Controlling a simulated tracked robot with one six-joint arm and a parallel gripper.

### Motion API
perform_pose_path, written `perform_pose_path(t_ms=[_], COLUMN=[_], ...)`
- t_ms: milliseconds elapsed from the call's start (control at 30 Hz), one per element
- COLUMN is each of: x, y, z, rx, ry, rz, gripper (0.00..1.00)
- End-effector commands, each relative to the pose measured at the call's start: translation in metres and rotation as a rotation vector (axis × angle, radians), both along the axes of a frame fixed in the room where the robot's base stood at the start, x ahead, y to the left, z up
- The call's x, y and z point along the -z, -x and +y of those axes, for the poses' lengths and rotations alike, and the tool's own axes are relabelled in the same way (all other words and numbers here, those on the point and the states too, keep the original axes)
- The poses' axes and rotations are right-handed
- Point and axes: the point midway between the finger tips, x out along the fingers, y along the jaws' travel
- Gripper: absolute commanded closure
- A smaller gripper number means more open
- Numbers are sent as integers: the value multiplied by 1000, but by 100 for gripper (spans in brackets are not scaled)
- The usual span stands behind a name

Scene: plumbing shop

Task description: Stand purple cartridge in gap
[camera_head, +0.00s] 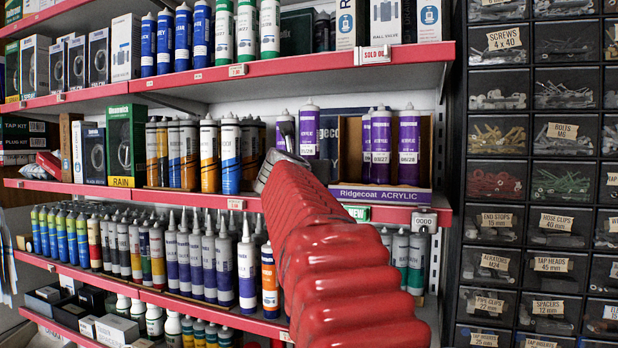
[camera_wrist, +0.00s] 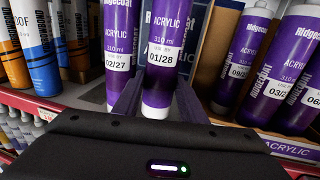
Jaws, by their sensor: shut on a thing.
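My gripper (camera_head: 284,160) is at the middle shelf, and in the wrist view its fingers (camera_wrist: 158,104) are shut on a purple cartridge labelled 01/28 (camera_wrist: 166,45). The held cartridge stands about upright. Another purple cartridge labelled 02/27 (camera_wrist: 118,35) stands close on its left. In the head view two purple cartridges (camera_head: 309,133) show just behind my gripper. Right of them is an open-fronted Ridgecoat Acrylic box (camera_head: 383,197) with several purple cartridges (camera_head: 408,135) on its right side. An empty dark space (camera_head: 350,150) shows at the box's left inside.
Orange, blue and black cartridges (camera_head: 208,150) stand left of my gripper on the same shelf. The red shelf edge (camera_head: 160,197) runs below. A full shelf (camera_head: 225,72) hangs above, and more cartridges (camera_head: 246,265) stand below. Drawers (camera_head: 560,130) are at right.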

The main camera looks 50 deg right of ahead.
Motion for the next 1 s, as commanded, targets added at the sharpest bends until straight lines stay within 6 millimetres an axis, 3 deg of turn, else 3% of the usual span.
perform_pose_path(t_ms=[200, 600, 633, 733, 1000], x=[17, 20, 22, 22, 21], y=[0, -1, -1, -1, -1], z=[-2, -3, -3, -3, -3], rx=[-1, -1, -1, -1, 0], ry=[2, 1, -1, -1, -1], rz=[-1, -2, -1, -1, -1], gripper=[100, 100, 62, 55, 54])
